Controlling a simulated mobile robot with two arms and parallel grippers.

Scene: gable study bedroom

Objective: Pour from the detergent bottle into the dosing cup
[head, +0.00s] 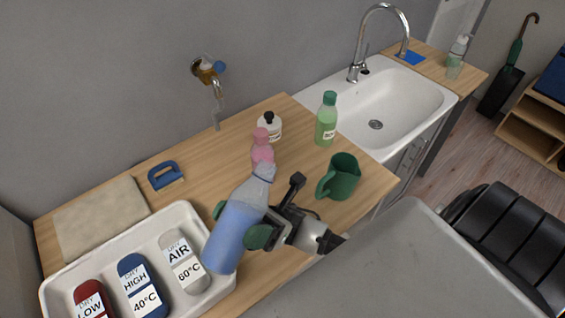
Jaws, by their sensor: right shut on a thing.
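My right gripper (238,224) is shut on a clear bottle of blue liquid (232,235), which I take to be the detergent bottle. The bottle is held tilted over the counter's front part, its neck toward the upper right. No stream of liquid shows. A green cup with a handle (343,178), the only cup in view, stands upright on the counter to the right of the gripper, apart from the bottle. Its inside bottom is hidden. My left gripper is not in view.
A pink bottle (262,148) stands just behind the held bottle's neck. A white bottle (270,128) and a green bottle (326,120) stand near the sink (415,105). A white tray (60,284) with labelled pieces is front left.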

